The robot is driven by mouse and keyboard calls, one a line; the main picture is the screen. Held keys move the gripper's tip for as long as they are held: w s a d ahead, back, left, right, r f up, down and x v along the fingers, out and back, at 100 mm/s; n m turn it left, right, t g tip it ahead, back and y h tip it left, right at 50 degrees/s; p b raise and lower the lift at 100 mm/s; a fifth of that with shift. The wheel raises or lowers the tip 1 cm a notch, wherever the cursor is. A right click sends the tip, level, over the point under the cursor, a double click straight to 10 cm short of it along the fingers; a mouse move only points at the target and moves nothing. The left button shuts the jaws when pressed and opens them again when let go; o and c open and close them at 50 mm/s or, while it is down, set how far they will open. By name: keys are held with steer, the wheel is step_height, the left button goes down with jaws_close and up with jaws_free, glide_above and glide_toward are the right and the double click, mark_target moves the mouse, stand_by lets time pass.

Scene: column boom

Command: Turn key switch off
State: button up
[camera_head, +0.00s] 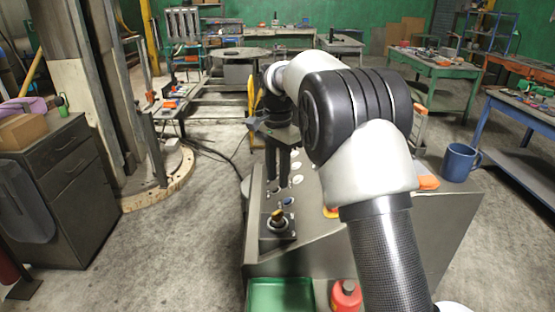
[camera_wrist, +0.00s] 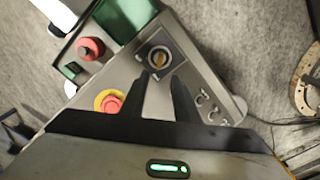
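The key switch (camera_head: 277,222) is a yellow-orange knob in a dark round collar on a square plate. It sits at the near left of the grey sloping console (camera_head: 390,245). In the wrist view the key switch (camera_wrist: 159,59) lies just beyond my fingertips, with its yellow key part in the middle of the ring. My gripper (camera_head: 278,184) points down over the console, apart from the switch and farther back than it in the head view. In the wrist view my gripper (camera_wrist: 163,82) has its two dark fingers apart with nothing between them.
A red button on a yellow base (camera_wrist: 110,102) is beside the fingers. White markings (camera_wrist: 212,106) are on the other side. A blue mug (camera_head: 460,162) stands at the console's right. A green tray (camera_head: 280,295) and a red object (camera_head: 345,295) are at the front.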

steer(key=shift+r, duration=2.25)
